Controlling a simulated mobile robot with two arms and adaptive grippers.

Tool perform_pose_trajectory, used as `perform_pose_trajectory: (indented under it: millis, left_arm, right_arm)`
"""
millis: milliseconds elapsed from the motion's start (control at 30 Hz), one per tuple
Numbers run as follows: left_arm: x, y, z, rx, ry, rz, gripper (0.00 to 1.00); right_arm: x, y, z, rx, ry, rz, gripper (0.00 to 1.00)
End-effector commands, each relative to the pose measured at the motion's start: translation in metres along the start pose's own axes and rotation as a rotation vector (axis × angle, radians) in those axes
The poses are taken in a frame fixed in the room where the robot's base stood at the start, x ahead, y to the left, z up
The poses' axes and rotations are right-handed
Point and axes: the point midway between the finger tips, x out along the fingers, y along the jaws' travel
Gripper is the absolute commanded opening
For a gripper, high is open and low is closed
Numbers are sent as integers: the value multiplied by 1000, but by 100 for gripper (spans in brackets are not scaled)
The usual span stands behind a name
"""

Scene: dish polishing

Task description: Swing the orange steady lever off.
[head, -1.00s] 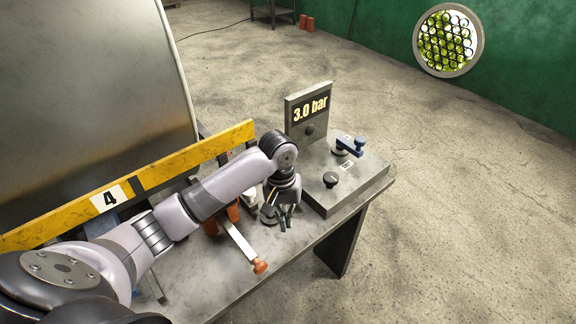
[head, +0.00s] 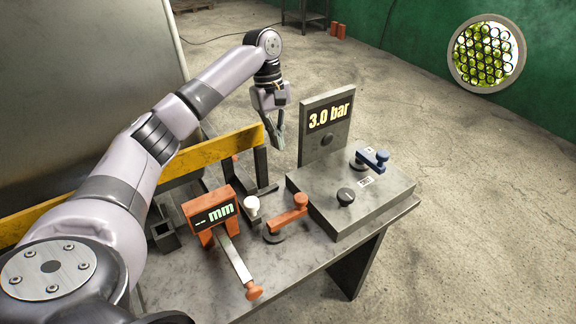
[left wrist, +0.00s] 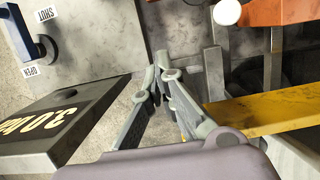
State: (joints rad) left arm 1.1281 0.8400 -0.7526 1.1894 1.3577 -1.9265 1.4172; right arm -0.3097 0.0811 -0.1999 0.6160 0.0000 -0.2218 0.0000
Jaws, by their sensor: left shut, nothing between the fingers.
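The orange steady lever (head: 287,219) sits on a dark round pivot on the grey bench, just left of the grey control block. Its arm points right and slightly back, with the orange knob end by the block's edge. My left gripper (head: 277,147) hangs above and behind the lever, well clear of it, fingers pointing down. It is shut and empty; its closed fingers also show in the left wrist view (left wrist: 160,75). I cannot make out the lever in the left wrist view. My right gripper is not in view.
The orange gauge (head: 211,211) reading "-- mm" stands left of the lever, beside a white knob (head: 252,205). A yellow rail (head: 195,160) runs behind.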

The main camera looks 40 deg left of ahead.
Motion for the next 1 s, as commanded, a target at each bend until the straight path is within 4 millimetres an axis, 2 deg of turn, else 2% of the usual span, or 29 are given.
perform_pose_trajectory:
  millis: [167, 500, 700, 1000]
  left_arm:
    - [26, -2, 0, -1, -1, -6, 0]
    - [98, -2, 0, 0, -1, -5, 0]
    - [102, -1, 29, 5, 1, -1, 0]
    - [106, -1, 39, 1, 0, -1, 0]
  right_arm:
    - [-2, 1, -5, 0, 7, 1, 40]
    - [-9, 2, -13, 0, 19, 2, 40]
    - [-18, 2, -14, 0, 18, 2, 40]
    - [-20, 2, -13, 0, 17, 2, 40]
